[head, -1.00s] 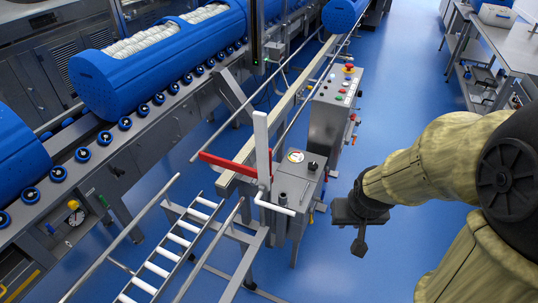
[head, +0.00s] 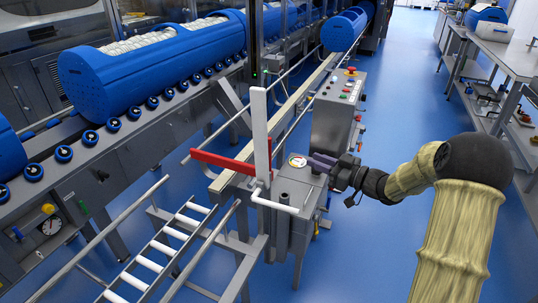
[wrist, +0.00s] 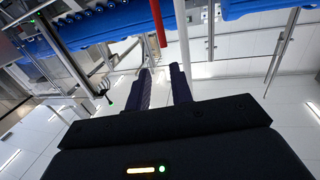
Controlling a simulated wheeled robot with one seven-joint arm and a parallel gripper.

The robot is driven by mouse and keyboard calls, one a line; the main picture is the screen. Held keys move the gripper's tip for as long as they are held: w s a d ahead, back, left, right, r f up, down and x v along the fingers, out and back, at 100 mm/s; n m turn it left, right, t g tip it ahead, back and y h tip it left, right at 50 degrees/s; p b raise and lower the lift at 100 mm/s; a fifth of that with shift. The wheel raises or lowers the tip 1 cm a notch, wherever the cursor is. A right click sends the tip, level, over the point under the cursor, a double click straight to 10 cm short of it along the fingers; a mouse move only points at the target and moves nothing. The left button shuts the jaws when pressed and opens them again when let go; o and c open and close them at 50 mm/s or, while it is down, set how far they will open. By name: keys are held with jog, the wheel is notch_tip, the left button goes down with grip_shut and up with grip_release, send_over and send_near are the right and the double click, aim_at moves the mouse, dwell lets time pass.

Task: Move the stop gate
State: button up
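The stop gate has a red arm (head: 222,163) reaching left across the roller lane, a pale upright post (head: 260,135) and a white bent handle (head: 274,203) on its near side. The gate stands at the left of a grey box. The red arm also shows at the top of the wrist view (wrist: 159,24). My gripper (head: 318,161) is over the box's top, right of the post, pointing left. In the wrist view its two dark fingers (wrist: 162,76) are apart with nothing between them. It appears clear of the gate.
The grey box (head: 297,190) carries a round gauge (head: 298,160) close by my gripper. A control panel (head: 340,95) stands behind. Blue tubs (head: 150,75) line the conveyor at left. A bench (head: 495,50) is at right; the blue floor between is clear.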

jog(key=shift+s, duration=0.1)
jog(key=shift+a, duration=0.15)
jog(key=x, duration=1.7)
jog(key=shift+r, duration=0.25)
jog(key=shift+a, duration=0.15)
grip_shut()
